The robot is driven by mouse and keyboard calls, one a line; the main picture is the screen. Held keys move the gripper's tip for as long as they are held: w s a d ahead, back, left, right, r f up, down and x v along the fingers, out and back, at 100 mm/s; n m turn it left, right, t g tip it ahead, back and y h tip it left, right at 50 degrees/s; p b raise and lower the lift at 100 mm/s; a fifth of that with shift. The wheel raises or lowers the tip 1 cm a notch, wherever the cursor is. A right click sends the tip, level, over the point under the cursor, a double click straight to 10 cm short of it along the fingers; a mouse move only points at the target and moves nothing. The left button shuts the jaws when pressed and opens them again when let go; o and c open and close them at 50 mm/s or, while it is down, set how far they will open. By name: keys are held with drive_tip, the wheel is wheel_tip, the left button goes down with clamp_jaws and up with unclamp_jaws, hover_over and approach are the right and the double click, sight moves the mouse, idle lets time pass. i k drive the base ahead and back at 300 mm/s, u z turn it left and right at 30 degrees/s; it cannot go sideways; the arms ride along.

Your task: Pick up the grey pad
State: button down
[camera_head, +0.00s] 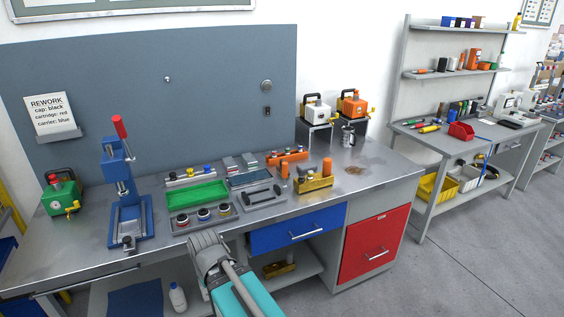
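I cannot single out the grey pad with certainty. Two small greyish blocks, a left one (229,163) and a right one (248,159), lie side by side at the back of the workbench (330,203), behind a shallow dark tray (250,178). Either could be a pad; they are too small to tell. My gripper (207,241) is at the bench's front edge, in front of a grey holder (204,222) with several round dark-based parts. It is apart from the greyish blocks. I see it from behind, so its fingertips and opening are unclear.
A blue press with a red handle (118,127) stands left. A green tray (197,194), a grey tray with a dark bar (262,197) and a brass block (314,183) crowd the middle. The bench's right front is clear.

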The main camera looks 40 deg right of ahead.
sight(304, 168)
drive_tip(key=z, duration=1.7)
drive_tip(key=i, duration=1.15)
